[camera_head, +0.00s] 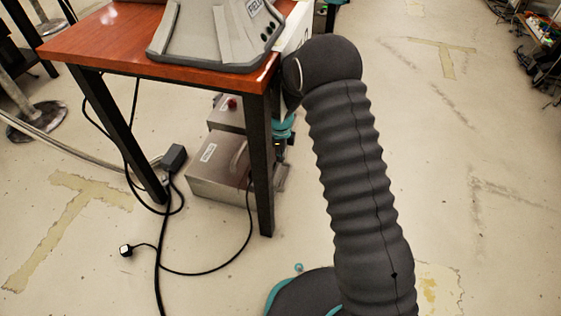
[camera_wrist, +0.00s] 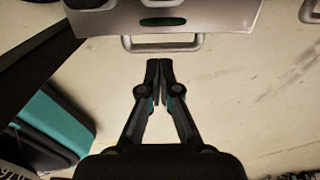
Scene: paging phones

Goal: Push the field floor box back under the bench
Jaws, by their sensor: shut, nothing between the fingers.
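A grey metal box (camera_head: 225,181) with a handle and a small white label sits on the floor at the bench, partly behind its front leg. The label is too small to read. A second, smaller metal box (camera_head: 226,114) with a red spot shows behind it. The bench (camera_head: 95,45) has a red-brown top and black legs. My gripper (camera_wrist: 160,64) is shut and empty. In the wrist view its tips point at the handle (camera_wrist: 163,48) of a metal box (camera_wrist: 215,15) with a green strip, and a small gap seems to show between them. In the head view my arm and the leg mostly hide the gripper.
A grey device (camera_head: 215,38) labelled FIELD stands on the bench top. The front bench leg (camera_head: 260,165) is close to my gripper. Black cables and an adapter (camera_head: 173,158) lie on the floor at left. The floor at right is mostly clear.

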